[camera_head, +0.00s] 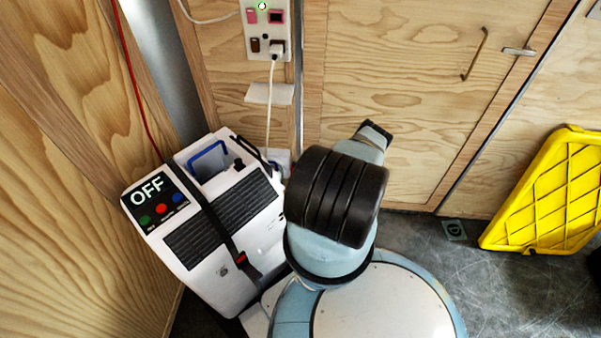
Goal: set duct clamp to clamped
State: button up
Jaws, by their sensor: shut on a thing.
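My arm, blue-grey with a black ribbed joint, rises at the centre of the view and covers what lies behind it. I cannot make out my gripper; it appears hidden behind the arm. I cannot clearly pick out the duct clamp. A white machine (228,290) with a black panel (160,205) reading OFF stands to the left of my arm. A blue handle (207,152) and a slim black bar (252,150) are at its top. A black strap (215,222) with a red buckle (240,259) runs over it.
A wall socket panel (266,30) has a white cable (270,100) hanging down towards the machine. A red cable (135,85) runs down the left. A wooden door (405,90) is behind my arm. A yellow panel (548,195) leans at right; grey floor (480,285) is open before it.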

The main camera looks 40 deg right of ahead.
jog(key=shift+s+d, duration=0.2)
jog(key=shift+d, duration=0.1)
jog(key=o, duration=1.1)
jog(key=shift+o, duration=1.2)
jog(key=shift+a, duration=0.15)
jog(key=shift+f, duration=0.1)
